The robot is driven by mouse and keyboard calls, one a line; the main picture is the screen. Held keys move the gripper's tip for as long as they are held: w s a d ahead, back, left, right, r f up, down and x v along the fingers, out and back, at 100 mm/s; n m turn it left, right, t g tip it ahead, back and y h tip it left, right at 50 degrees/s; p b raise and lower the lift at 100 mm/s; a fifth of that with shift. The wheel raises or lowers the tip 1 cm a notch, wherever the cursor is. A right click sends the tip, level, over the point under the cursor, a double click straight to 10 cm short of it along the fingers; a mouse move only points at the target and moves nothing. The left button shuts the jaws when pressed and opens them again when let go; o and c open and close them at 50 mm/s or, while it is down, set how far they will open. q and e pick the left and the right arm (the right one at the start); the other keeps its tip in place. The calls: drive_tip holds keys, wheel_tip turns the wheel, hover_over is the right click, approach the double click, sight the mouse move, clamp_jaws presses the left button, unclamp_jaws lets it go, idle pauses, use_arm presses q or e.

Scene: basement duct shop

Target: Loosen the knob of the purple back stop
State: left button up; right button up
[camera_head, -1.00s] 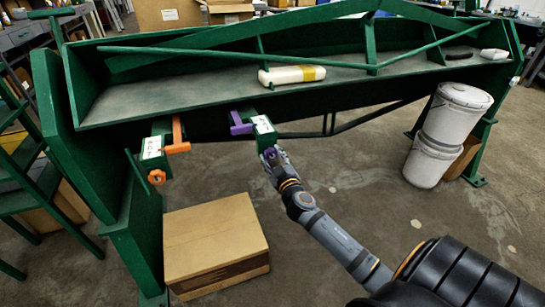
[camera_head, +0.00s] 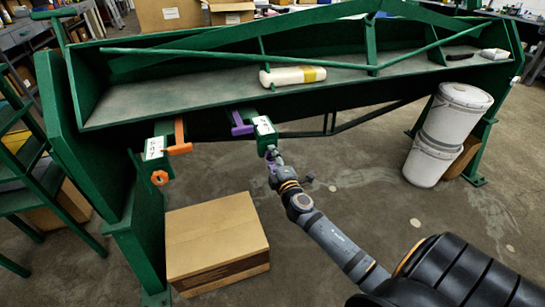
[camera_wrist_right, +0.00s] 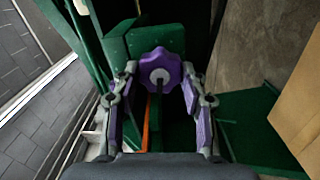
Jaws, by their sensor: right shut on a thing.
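The purple back stop (camera_head: 241,126) is mounted on the front of the green machine, beside a green block with a white label (camera_head: 264,125). Its purple lobed knob (camera_wrist_right: 160,72) shows in the right wrist view, facing the camera, with a pale round centre. My right gripper (camera_head: 272,157) is at the underside of that block. In the head view the gripper hides most of the knob. My left gripper is not in view.
An orange back stop (camera_head: 179,138) with an orange knob (camera_head: 159,178) is to the left. A cardboard box (camera_head: 217,240) stands on the floor below. A white bottle (camera_head: 292,76) lies on the machine's shelf. Stacked white buckets (camera_head: 447,135) stand at the right. The floor between is clear.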

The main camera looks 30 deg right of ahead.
drive_tip(key=n+p, duration=0.1)
drive_tip(key=n, duration=0.4)
drive_tip(key=shift+f, duration=0.1)
drive_tip(key=shift+f+n+p, duration=0.1)
drive_tip(key=shift+n+p, duration=0.2)
drive_tip(key=shift+n, duration=1.1)
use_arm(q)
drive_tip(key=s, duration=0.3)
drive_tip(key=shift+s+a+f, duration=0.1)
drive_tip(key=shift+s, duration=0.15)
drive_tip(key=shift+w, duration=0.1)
use_arm(e)
drive_tip(key=o, duration=1.1)
